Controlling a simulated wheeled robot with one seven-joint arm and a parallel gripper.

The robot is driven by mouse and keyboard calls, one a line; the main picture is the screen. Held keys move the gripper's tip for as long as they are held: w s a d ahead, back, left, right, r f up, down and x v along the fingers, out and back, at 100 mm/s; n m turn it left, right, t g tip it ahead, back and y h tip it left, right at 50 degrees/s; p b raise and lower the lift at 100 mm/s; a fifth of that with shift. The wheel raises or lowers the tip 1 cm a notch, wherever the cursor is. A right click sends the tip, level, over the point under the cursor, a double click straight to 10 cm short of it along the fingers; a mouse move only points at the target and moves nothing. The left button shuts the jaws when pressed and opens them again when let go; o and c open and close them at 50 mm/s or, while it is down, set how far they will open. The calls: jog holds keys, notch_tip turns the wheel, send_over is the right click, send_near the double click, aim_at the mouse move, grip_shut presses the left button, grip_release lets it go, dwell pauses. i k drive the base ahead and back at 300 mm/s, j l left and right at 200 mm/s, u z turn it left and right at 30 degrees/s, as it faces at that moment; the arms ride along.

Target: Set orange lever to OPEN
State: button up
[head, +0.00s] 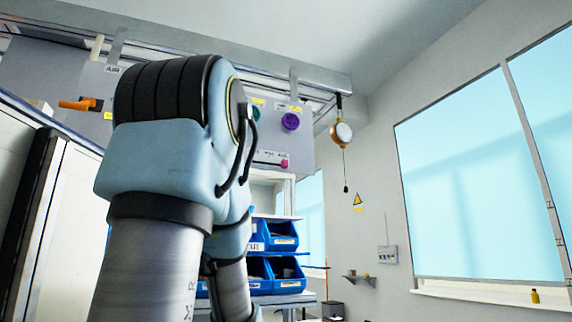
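An orange lever (76,104) sticks out to the left from a dark mount on a grey panel (52,70) at the upper left. It lies about level in the picture. A yellow label (108,115) is to its right, too small to read. A label with "AIR" is above it. My arm fills the middle of the view, right of the lever, and covers part of the panels. My gripper is not in view, so its distance from the lever and its state are hidden.
Right of my arm, a second panel carries a purple knob (290,121), a green knob (255,113) partly hidden, and a magenta knob (284,163). Blue bins (284,242) stand on shelves below. A round device (341,133) hangs from the overhead rail. A dark-edged white cabinet stands at left.

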aim_at(83, 105)
jog(key=k+j+u, duration=0.2)
jog(key=j+u, duration=0.15)
jog(key=j, duration=0.45)
jog(key=k+j+u, duration=0.15)
jog(key=j+u, duration=0.15)
jog(key=j, duration=0.55)
jog(key=j+u, duration=0.35)
jog(key=j, duration=0.5)
